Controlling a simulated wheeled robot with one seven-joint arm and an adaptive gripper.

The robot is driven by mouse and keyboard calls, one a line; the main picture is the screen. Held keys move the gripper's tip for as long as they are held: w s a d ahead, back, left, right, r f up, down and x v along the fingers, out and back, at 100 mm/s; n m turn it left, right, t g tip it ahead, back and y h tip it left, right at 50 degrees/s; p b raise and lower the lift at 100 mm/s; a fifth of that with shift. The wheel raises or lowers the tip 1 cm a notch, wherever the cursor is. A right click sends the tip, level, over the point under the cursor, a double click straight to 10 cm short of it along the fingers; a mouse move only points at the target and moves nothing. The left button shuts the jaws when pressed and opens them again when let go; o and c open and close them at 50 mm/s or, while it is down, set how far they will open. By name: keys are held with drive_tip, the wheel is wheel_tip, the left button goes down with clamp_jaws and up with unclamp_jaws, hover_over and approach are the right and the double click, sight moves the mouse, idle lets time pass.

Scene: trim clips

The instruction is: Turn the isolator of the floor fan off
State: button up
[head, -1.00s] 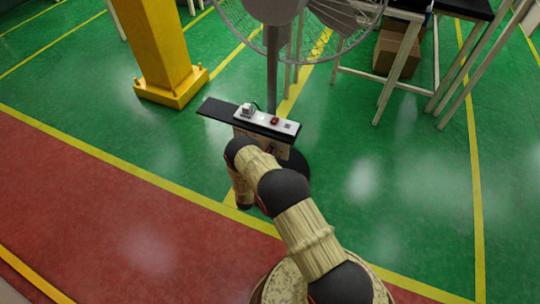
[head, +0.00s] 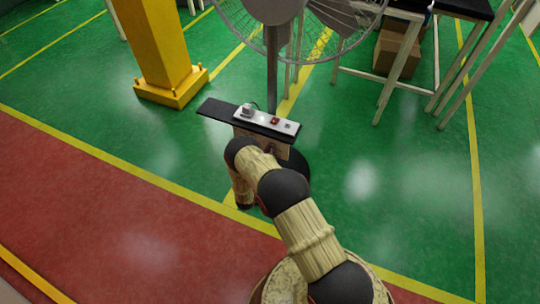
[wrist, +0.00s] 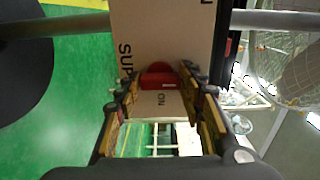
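The red isolator handle (wrist: 158,78) shows in the wrist view on a beige panel (wrist: 150,35) lettered "SUP..." and "ON". My gripper (wrist: 160,88) is open, with one finger on each side of the red handle. I cannot tell whether either finger touches it. In the head view the panel (head: 283,149) hangs under a black shelf at the post of the floor fan (head: 272,80), and my arm hides the gripper and the handle.
On the black shelf (head: 216,108) lies a white power strip (head: 259,119) with a plug and a red switch. A yellow column (head: 160,50) stands to the left. Table legs and a cardboard box (head: 398,50) are at the back right. Green floor is clear at the right.

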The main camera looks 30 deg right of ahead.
drive_tip(key=o, duration=0.4)
drive_tip(key=v, duration=1.2)
idle(0.5)
